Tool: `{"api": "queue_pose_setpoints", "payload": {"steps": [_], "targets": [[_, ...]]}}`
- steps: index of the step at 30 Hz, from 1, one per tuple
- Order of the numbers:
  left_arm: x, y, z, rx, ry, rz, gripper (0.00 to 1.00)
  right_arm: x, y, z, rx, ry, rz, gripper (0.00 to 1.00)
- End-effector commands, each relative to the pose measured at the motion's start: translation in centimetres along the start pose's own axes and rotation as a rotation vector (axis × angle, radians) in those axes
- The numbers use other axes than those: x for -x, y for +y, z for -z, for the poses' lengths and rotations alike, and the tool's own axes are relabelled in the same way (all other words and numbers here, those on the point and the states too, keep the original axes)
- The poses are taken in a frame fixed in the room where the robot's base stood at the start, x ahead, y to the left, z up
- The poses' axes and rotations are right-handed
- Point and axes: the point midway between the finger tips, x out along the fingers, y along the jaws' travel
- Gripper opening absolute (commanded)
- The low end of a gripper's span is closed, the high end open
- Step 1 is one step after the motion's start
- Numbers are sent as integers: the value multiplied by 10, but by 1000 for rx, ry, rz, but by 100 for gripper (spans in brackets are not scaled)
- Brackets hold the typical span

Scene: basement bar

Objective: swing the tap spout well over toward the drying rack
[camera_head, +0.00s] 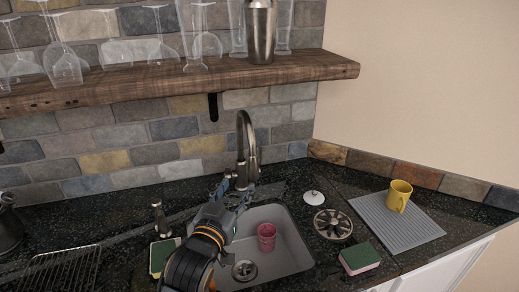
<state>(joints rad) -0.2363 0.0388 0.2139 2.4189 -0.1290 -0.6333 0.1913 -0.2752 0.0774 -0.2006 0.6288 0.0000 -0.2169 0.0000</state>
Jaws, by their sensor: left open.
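The dark metal tap (246,140) stands behind the sink, its tall curved spout arching up and hanging down toward the basin. My left gripper (232,184) is open just in front of the tap's lower part, at the sink's back edge. Its fingers overlap the tap in the picture, and I cannot tell whether they touch it. The wire drying rack (62,270) lies on the counter at the lower left, partly cut off by the frame. My right gripper is not in view.
The sink (290,255) holds a pink cup (266,237). A soap dispenser (160,218) and a sponge (160,256) lie to its left. Another sponge (359,258), a round strainer-like piece (332,224) and a mat (410,232) with a yellow mug (399,195) are right. A glass-laden shelf (150,84) hangs above.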

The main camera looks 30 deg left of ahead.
Motion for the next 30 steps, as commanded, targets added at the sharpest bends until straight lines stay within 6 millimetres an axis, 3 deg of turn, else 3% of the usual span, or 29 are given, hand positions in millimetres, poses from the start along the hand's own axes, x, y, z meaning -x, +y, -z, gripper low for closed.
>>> {"api": "queue_pose_setpoints", "payload": {"steps": [5,14,21,25,30], "targets": [[-12,0,1,0,-1,-1,50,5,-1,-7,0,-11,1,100],[-72,1,3,-1,0,-1,50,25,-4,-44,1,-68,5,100],[-116,1,2,0,-2,-1,50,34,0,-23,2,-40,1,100],[-130,0,0,0,-2,-1,50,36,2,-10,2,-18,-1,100],[-138,0,0,-1,-2,-1,50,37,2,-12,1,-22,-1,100]]}}
